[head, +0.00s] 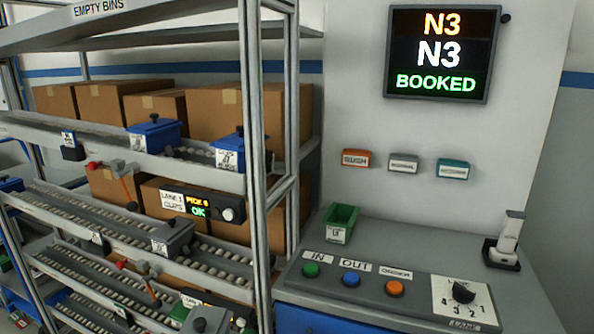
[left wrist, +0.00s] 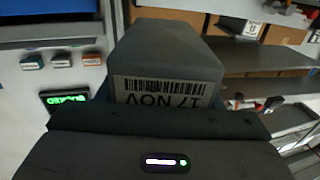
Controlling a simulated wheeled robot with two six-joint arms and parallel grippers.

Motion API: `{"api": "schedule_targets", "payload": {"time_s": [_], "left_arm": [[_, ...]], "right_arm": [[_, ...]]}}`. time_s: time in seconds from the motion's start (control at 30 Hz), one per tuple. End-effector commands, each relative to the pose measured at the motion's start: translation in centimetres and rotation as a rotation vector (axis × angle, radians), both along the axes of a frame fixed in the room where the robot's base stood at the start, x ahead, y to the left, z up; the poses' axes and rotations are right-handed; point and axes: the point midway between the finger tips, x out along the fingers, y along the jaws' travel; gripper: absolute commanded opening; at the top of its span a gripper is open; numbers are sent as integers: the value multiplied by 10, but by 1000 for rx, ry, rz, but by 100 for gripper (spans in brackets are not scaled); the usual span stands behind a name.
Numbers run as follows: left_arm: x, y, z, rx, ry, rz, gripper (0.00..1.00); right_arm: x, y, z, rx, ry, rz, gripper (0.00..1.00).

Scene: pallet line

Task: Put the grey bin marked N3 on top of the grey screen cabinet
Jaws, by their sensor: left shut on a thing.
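In the left wrist view my left gripper (left wrist: 155,122) is shut on a grey bin (left wrist: 175,50). The bin has a white barcode label, seen upside down, with a date-like line; I see no N3 mark on it. The finger ends are hidden. Neither gripper shows in the head view. The grey screen cabinet (head: 400,247) stands at the right, with a grey top and a blue front.
On the cabinet top are a small green bin (head: 340,222), a sloped button panel (head: 385,288) with a knob, and a scanner in a holder (head: 505,245). Bare top lies between the green bin and the scanner. A roller rack (head: 265,130) with cartons and bins stands left.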

Motion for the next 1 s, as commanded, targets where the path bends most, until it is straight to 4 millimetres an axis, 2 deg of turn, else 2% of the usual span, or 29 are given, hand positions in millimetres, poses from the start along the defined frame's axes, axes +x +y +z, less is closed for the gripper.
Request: {"api": "schedule_targets", "payload": {"time_s": [0.03,0.2,0.4,0.77,1.0], "left_arm": [[-14,2,1,1,4,22,17],[-49,8,-5,15,8,84,17],[-69,12,-7,29,8,122,17],[-71,12,-8,31,8,123,17],[-64,0,-4,30,8,52,17]], "right_arm": [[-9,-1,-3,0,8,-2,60],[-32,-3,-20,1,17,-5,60],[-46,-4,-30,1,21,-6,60],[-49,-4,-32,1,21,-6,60],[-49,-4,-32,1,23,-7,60]]}}
